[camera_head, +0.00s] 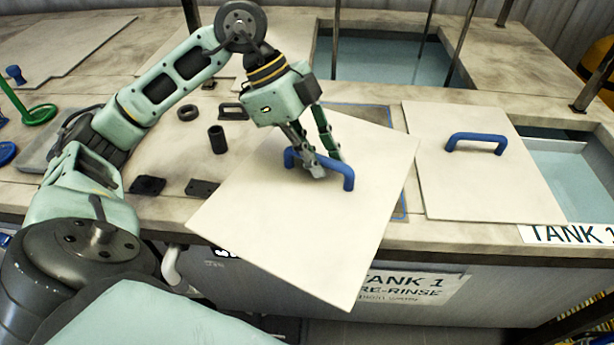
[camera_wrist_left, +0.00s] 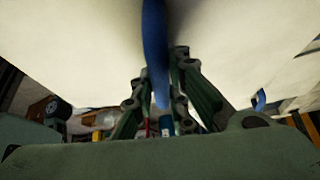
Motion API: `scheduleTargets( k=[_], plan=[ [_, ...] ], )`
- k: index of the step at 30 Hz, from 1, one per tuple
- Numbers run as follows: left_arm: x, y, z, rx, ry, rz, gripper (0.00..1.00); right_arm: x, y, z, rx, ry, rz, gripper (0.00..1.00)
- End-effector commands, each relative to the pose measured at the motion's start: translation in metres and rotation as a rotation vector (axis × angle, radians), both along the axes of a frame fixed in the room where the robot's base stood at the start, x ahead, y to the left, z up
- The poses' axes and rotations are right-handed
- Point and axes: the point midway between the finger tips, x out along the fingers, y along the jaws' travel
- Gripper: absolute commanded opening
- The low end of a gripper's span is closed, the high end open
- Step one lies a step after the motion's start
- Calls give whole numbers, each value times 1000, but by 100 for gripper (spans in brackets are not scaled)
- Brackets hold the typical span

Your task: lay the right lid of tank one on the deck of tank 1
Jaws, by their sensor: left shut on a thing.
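My left gripper (camera_head: 322,165) is shut on the blue handle (camera_head: 348,178) of a cream square lid (camera_head: 285,225). This lid sits turned at an angle above the deck (camera_head: 170,210), and its near corner reaches past the front edge. I cannot tell whether it touches the deck. The left wrist view shows the blue handle (camera_wrist_left: 155,50) between the fingers and the pale lid (camera_wrist_left: 75,50) filling the top. A second cream lid (camera_head: 455,190) with a blue handle (camera_head: 476,142) lies to the right, beside a tank opening (camera_head: 570,180). My right gripper is not in view.
A black cylinder (camera_head: 217,139), a dark ring (camera_head: 188,113) and flat dark parts (camera_head: 148,185) lie on the deck left of the held lid. A green ring (camera_head: 39,115) is at the far left. An open tank with water (camera_head: 385,60) is behind. Upright posts stand at the back.

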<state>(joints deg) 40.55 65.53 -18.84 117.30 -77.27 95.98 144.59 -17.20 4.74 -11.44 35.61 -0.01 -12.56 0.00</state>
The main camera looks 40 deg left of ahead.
Motion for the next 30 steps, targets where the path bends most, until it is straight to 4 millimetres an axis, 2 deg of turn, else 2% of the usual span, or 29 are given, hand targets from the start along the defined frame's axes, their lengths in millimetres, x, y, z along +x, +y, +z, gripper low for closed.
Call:
scheduleTargets(
  k=[9, 13, 22, 30],
  plan=[
    [-13, 10, -9, -2, -5, 0, 0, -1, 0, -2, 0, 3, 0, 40],
    [-14, 10, -15, -3, -2, 0, 0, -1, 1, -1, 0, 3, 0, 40],
    [-14, 10, -45, -3, -2, 0, 0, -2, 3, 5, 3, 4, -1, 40],
    [-13, 10, -49, -2, -6, 0, 0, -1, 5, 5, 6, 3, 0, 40]
  ],
)
